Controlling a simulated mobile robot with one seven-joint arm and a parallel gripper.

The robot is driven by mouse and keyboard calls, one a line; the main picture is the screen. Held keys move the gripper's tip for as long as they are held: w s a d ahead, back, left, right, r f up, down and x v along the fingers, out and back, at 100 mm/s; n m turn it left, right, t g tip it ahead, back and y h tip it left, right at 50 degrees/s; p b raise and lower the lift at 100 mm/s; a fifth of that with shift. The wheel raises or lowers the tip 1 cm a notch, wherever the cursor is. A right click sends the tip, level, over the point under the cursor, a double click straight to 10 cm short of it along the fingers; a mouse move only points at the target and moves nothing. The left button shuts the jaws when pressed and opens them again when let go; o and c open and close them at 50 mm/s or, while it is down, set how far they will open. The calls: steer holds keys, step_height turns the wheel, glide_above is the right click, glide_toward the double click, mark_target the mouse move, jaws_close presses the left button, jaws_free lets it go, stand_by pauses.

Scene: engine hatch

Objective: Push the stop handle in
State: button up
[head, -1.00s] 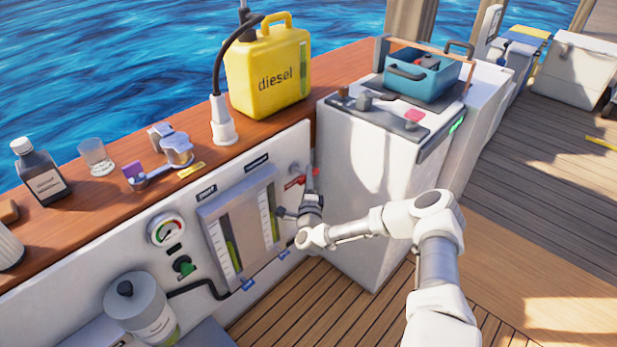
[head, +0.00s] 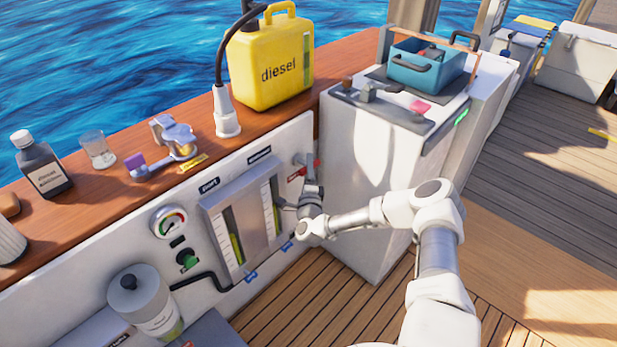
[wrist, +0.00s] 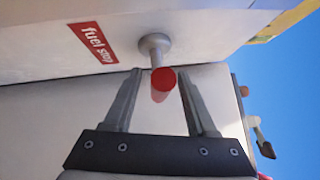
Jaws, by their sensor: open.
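The stop handle (wrist: 162,86) is a red cylindrical grip on a short metal stem that stands out from a round mount on the white panel. A red "fuel stop" label (wrist: 93,42) is beside it. In the head view the handle (head: 317,165) is a small red spot near the panel's right end, partly hidden by my gripper. My gripper (wrist: 160,76) is open, with one finger on each side of the handle in the wrist view. Gaps show between the fingers and the handle. In the head view my gripper (head: 309,172) is close to the panel.
A white cabinet (head: 360,205) stands just right of my gripper. A gauge panel (head: 245,225) with two sight tubes is to its left. Above, the wooden ledge (head: 110,195) carries a yellow diesel can (head: 270,65), a bottle (head: 42,170) and a glass (head: 98,150).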

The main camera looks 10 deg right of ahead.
steer(key=p+v, duration=0.4)
steer(key=v, duration=1.3)
steer(key=shift+r, duration=0.1)
